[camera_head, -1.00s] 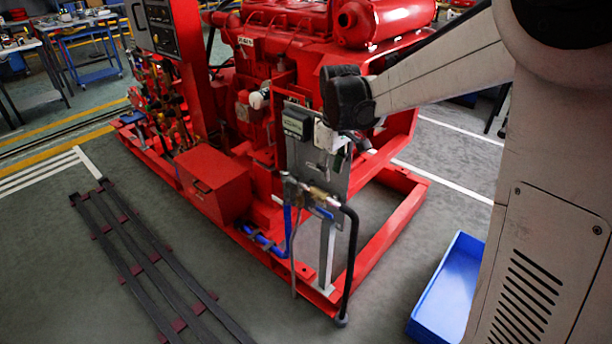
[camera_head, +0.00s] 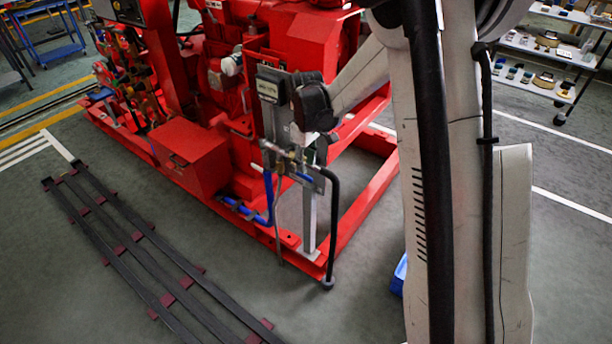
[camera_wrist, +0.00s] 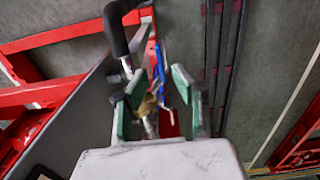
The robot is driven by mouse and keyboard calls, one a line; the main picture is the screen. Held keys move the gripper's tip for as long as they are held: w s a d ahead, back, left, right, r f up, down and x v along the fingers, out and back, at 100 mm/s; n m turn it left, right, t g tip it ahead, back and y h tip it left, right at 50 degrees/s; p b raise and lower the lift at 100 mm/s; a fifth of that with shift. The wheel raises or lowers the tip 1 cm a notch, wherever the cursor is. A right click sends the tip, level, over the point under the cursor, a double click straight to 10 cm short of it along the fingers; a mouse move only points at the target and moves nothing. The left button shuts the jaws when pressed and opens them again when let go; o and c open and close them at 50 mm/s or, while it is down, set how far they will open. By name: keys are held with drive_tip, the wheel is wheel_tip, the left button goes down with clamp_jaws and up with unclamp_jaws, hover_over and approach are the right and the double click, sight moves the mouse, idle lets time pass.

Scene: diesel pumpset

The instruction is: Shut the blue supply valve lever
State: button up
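The blue valve lever (camera_head: 304,177) shows as a small blue strip on the brass valve at the lower end of the grey panel. In the wrist view a thin blue bar, seemingly the lever (camera_wrist: 159,62), stands beyond the brass valve body (camera_wrist: 148,106). My gripper (camera_wrist: 156,88) is open, with one green-padded finger on each side of the valve area. I cannot tell whether either finger touches the lever. In the head view my dark wrist covers part of the panel just above the valve, and the fingertips are hard to make out.
A black hose (camera_head: 332,225) curves down from the valve to the floor. A blue hose (camera_head: 268,197) hangs to its left. The red pumpset frame (camera_head: 352,232) surrounds the panel's foot. Black floor rails (camera_head: 130,245) lie at the left. Open floor lies in front.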

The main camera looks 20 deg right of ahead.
drive_tip(key=shift+f+b, duration=0.3)
drive_tip(key=shift+f, duration=2.1)
clamp_jaws()
